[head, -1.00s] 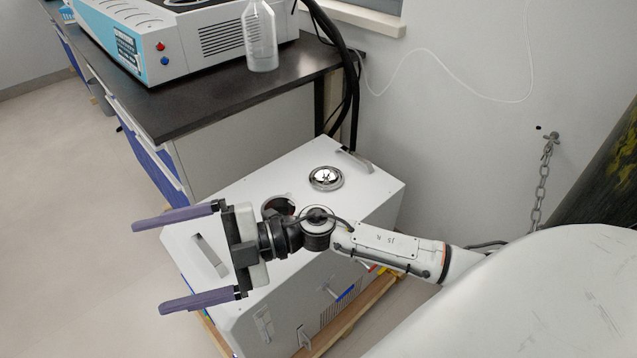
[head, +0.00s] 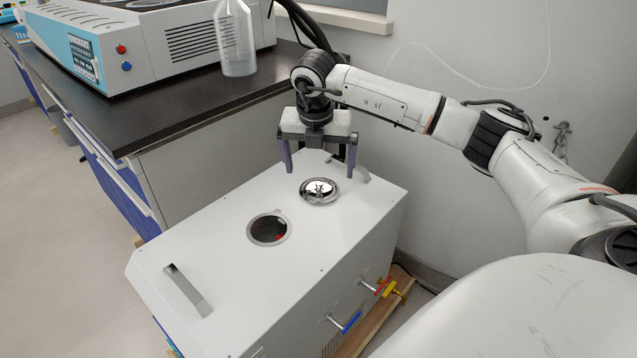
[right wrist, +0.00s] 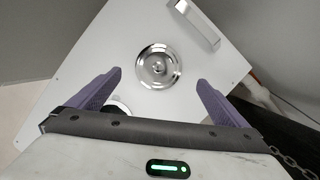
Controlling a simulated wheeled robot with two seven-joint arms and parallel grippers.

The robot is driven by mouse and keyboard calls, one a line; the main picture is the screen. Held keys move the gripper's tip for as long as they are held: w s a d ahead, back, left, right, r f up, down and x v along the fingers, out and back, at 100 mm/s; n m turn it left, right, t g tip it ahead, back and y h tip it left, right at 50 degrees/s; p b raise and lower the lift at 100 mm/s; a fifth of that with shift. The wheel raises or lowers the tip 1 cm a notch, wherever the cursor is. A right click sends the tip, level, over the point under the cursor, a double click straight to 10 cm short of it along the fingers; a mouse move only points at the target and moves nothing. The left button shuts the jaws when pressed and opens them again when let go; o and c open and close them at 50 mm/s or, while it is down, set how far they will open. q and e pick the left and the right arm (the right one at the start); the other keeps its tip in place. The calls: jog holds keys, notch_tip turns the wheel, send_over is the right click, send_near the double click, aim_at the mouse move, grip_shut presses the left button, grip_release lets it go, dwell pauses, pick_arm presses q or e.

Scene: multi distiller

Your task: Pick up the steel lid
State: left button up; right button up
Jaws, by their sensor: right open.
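The steel lid (head: 319,190) is a shiny round disc with a small knob. It lies on the white top of the box-shaped machine (head: 215,245), behind and to the right of a round opening (head: 268,229). My right gripper (head: 320,172) is open and empty, pointing down, with its purple fingers above and slightly behind the lid in the head view. In the right wrist view the lid (right wrist: 158,66) lies ahead of the gap between the two fingers (right wrist: 158,85), apart from them. My left gripper is not in view.
A dark bench (head: 180,110) with a white-and-blue device (head: 150,45) and a clear bottle (head: 236,40) stands behind on the left. Handles stand up from the machine's top, one (head: 187,290) at front left, one (right wrist: 197,25) near the lid. Black hoses run behind.

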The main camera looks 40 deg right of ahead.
aim_at(319, 184)
jog(key=b+x, duration=0.2)
jog(key=x, duration=0.4)
jog(key=shift+w+a+f, duration=0.1)
jog(key=shift+f, duration=0.25)
jog(key=shift+r, duration=0.15)
jog(key=c, duration=1.2)
